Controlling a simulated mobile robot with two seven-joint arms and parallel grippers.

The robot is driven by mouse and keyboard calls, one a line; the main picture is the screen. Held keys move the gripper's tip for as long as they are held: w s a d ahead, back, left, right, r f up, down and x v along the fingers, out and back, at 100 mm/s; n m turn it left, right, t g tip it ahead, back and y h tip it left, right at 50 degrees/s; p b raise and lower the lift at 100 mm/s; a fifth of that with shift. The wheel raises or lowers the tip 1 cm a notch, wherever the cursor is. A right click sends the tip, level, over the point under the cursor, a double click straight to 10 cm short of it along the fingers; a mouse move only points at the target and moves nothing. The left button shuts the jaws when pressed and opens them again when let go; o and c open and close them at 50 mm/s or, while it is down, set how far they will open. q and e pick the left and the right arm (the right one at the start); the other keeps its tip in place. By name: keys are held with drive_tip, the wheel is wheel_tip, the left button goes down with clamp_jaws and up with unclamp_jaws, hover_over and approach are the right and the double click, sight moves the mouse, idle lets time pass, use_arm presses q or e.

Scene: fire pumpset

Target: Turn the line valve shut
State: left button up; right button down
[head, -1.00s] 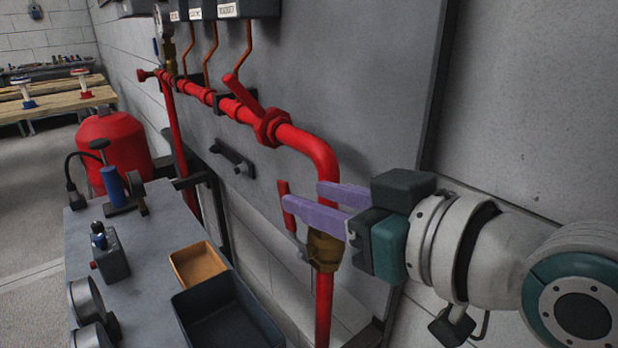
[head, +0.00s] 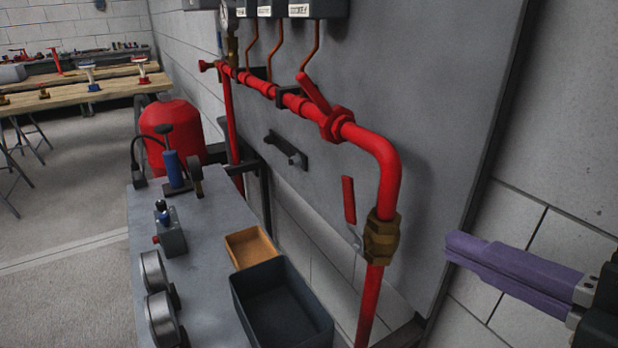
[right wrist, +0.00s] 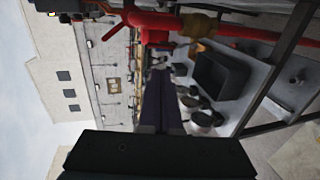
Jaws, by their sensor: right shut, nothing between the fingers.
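A brass valve body (head: 381,238) sits on the vertical part of the red pipe. Its red lever (head: 349,200) stands nearly upright, just left of the pipe. Another red lever (head: 313,92) slants up and left from the red fitting on the upper pipe run. I cannot tell from the pictures which is the line valve. My right gripper (head: 450,247) is at the right, its purple fingers together and empty, apart from the brass valve. The fingers also show in the right wrist view (right wrist: 162,100). My left gripper is out of view.
A grey bench (head: 205,262) stands left of the pipe, with an orange tray (head: 252,240), a dark bin (head: 300,309) and round gauges (head: 153,271). A red tank (head: 175,125) is behind. The grey panel (head: 440,110) backs the pipes.

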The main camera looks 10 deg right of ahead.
sight(353, 200)
drive_tip(key=x, duration=1.2)
drive_tip(key=shift+w+a+f, duration=0.2)
drive_tip(key=shift+w, duration=0.45)
